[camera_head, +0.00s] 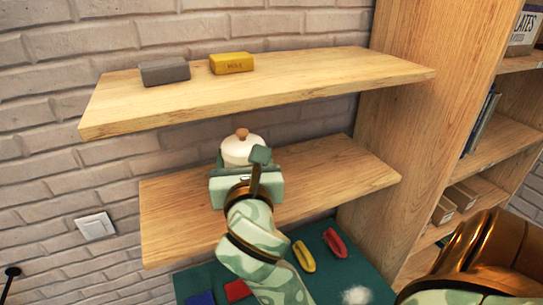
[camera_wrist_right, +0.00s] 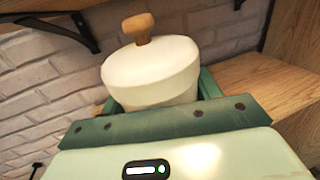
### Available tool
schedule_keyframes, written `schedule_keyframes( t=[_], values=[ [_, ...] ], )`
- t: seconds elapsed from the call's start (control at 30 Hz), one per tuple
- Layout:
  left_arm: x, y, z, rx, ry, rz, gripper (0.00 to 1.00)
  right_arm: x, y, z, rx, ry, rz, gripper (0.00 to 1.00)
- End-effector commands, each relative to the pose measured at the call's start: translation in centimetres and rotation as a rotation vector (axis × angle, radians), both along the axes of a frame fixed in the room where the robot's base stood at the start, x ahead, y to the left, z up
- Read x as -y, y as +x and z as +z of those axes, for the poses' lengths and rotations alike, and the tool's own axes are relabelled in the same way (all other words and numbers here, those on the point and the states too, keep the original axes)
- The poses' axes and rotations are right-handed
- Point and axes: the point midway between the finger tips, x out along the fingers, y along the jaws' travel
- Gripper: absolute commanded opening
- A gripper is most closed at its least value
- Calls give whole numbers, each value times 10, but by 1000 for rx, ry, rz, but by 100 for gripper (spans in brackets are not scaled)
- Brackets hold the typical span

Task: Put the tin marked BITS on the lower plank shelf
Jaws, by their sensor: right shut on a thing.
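A round cream tin with a lid and a wooden knob (camera_head: 243,149) is held in my right gripper (camera_head: 245,170). In the right wrist view the tin (camera_wrist_right: 152,72) sits upright between the two green fingers, which are shut on its sides. No marking shows on its visible side, so I cannot read BITS. The tin is over the back part of the lower plank shelf (camera_head: 335,175). The gripper hides its base, so I cannot tell whether it touches the plank. My left gripper is not in view.
The upper plank shelf (camera_head: 330,75) holds a grey block (camera_head: 164,71) and a yellow block (camera_head: 232,63) with lettering. Below, a green surface (camera_head: 355,270) holds red, yellow and blue things. A wooden bookcase (camera_head: 425,110) stands right. The lower plank is bare on both sides.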

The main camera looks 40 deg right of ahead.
Motion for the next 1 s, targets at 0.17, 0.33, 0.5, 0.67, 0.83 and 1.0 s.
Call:
schedule_keyframes(
  t=[0.17,0.33,0.5,0.67,0.83,1.0],
  values=[
    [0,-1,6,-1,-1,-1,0,11,8,0,-2,-5,-5,37],
    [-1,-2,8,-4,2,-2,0,40,26,-15,-2,-5,-5,37],
    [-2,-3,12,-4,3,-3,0,70,47,-32,-2,-3,-5,37],
    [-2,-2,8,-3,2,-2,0,91,60,-59,-3,-1,-3,37],
    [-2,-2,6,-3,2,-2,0,105,70,-79,-1,-1,-2,37],
    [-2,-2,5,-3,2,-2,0,112,75,-88,0,-1,-3,37]
  ],
)
